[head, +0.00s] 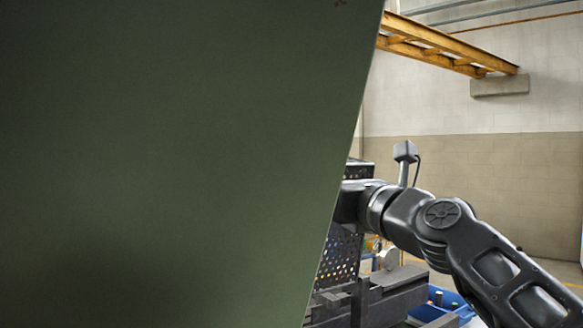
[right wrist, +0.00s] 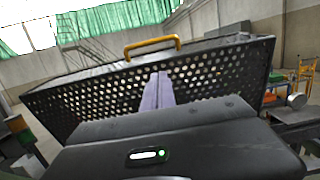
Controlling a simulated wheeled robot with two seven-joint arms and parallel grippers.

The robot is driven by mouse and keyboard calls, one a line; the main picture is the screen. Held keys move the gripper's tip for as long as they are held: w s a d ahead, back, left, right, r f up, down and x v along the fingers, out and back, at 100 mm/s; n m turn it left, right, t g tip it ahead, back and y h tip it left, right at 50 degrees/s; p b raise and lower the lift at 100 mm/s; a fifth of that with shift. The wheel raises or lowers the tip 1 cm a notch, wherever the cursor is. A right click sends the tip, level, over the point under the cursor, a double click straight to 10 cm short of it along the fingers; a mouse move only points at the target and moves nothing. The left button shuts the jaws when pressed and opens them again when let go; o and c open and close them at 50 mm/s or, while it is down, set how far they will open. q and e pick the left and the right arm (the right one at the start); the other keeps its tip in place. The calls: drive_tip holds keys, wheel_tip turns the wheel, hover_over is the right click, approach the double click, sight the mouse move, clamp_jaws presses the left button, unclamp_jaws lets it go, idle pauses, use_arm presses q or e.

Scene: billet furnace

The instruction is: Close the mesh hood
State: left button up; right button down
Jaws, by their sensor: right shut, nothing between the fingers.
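The mesh hood (right wrist: 205,80) is a dark box with a perforated face, wide across the right wrist view. A yellow handle (right wrist: 152,46) stands on its upper edge. My right gripper (right wrist: 159,76) is shut and empty, its pale fingers pressed together in front of the perforated face, below the handle. I cannot tell whether the fingertips touch the mesh. In the head view part of the hood (head: 340,258) shows beside a large green panel, which hides most of it and my right gripper. My left gripper is not in view.
The green panel (head: 170,160) fills the left and middle of the head view. A dark metal fixture (head: 385,300) and a blue bin (head: 440,299) lie below my right arm. A yellow beam (head: 450,50) is high on the back wall.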

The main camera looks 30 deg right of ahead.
drive_tip(key=w+r+p, duration=0.1)
drive_tip(key=w, duration=0.7)
drive_tip(key=shift+w+r+p, duration=0.25)
drive_tip(key=shift+w+p, duration=0.1)
drive_tip(key=shift+p, duration=0.05)
drive_tip(key=shift+d, duration=0.1)
